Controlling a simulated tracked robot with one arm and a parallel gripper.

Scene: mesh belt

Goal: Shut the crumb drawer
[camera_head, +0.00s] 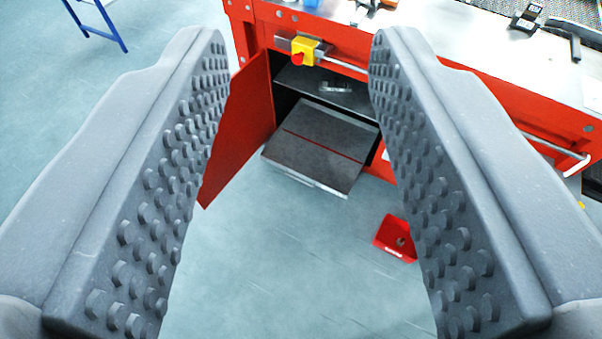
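The crumb drawer (316,159) is a flat dark tray with a pale front lip and a red line across it. It sticks out of the lower opening of a red cabinet (343,62), under a dark shelf. My gripper (296,52) is open and empty. Its two grey studded fingers stand far apart, left and right in the foreground. The drawer shows between them, farther off and below, apart from both. The right finger hides part of the cabinet to the right of the opening.
A red cabinet door (239,130) hangs open left of the drawer. A yellow box with a red button (304,52) sits above the opening. A small red bin (396,240) stands on the floor at right. A blue stand (96,25) is at far left. The floor before the drawer is clear.

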